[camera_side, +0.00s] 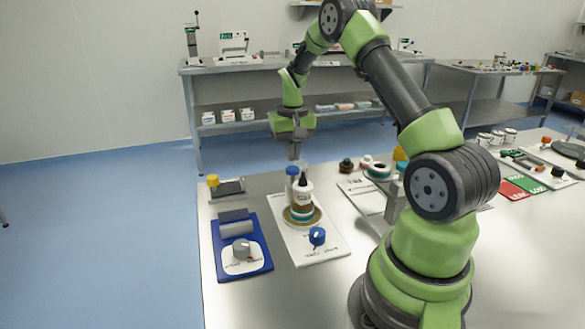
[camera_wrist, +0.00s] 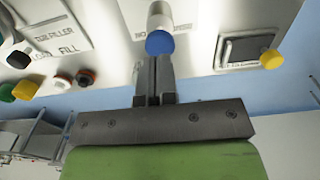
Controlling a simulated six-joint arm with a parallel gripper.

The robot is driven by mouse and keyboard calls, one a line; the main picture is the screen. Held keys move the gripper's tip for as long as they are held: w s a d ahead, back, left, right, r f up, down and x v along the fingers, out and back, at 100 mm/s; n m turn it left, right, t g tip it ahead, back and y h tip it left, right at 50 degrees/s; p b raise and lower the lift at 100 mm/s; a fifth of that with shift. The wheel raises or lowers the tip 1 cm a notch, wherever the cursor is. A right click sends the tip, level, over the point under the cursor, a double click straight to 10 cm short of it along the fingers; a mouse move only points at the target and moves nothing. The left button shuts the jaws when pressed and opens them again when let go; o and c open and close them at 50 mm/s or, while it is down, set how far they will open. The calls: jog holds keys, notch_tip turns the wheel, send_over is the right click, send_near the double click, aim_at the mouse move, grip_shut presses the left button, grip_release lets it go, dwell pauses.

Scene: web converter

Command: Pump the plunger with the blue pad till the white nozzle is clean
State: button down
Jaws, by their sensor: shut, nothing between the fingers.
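The blue pad (camera_side: 292,171) tops a pale upright piece on a white board (camera_side: 318,253). My gripper (camera_side: 294,157) points down just above the pad, its fingers shut and empty. In the wrist view the blue pad (camera_wrist: 160,43) sits just beyond the fingertips (camera_wrist: 154,60); contact cannot be told. A white cylindrical part (camera_wrist: 160,14) shows by the pad there. I cannot tell whether it is the nozzle.
A blue knob (camera_side: 317,236) stands at the board's front. Right are dark, red and yellow pieces and my arm's base. Bare steel lies in front.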

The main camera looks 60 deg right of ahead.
aim_at(293, 168)
jog(key=shift+f, duration=0.15)
jog(key=shift+f, duration=2.1)
jog(key=shift+r, duration=2.3)
notch_tip(293, 168, up, 6)
jog(key=shift+f, duration=0.1)
